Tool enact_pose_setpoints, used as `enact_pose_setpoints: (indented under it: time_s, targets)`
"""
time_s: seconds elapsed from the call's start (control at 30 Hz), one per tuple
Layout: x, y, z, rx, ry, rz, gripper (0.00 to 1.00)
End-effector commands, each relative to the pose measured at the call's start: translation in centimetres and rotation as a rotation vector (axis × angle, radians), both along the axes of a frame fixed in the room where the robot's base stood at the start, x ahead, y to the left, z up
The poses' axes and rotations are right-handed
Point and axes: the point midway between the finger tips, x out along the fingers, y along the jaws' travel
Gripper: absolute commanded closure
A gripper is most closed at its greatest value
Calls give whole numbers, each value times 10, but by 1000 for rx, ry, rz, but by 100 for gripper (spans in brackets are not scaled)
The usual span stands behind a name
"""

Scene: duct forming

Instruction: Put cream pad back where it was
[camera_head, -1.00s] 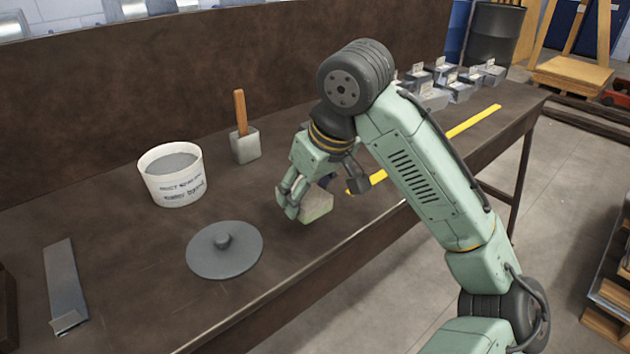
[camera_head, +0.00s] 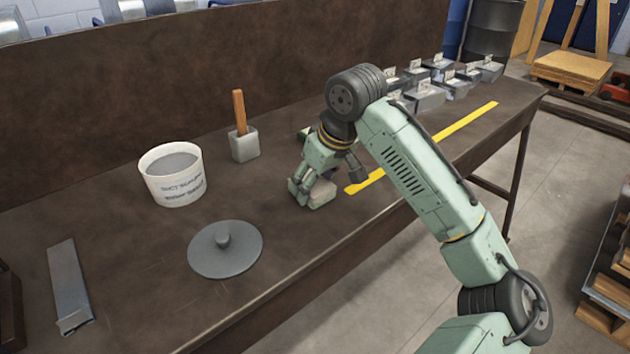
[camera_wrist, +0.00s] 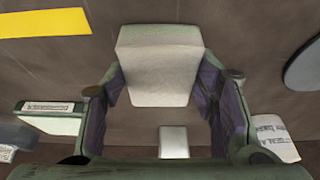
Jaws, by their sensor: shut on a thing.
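The cream pad (camera_head: 322,192) is a pale block with a greenish lower edge, near the bench's front edge. My gripper (camera_head: 312,188) points down and is shut on it, with fingers on either side. In the wrist view the pad (camera_wrist: 160,65) lies between the two dark finger pads of my gripper (camera_wrist: 162,95). The pad is at or very close to the bench top (camera_head: 130,240); I cannot tell whether it touches. My fingers hide part of it in the head view.
A yellow strip (camera_head: 440,140) lies to the right, and a grey lid (camera_head: 225,255) to the left. A white bucket (camera_head: 173,180), a block with a wooden handle (camera_head: 244,145) and a partly hidden green-edged item (camera_head: 303,133) stand behind. Several grey labelled boxes (camera_head: 428,98) are at back right.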

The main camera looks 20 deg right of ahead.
Motion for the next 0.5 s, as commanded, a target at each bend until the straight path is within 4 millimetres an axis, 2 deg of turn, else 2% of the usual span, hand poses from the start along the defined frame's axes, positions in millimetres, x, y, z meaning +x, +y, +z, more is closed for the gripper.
enact_pose_setpoints:
  time_s: [0.1, 0.13, 0.4, 0.5]
  targets:
    - [0, 0, -3, 1, 0, 0, 73]
    - [0, 0, -3, 0, 0, 0, 46]
    - [0, 0, -2, 0, 0, 0, 28]
    - [0, 0, -2, 0, 0, 0, 26]
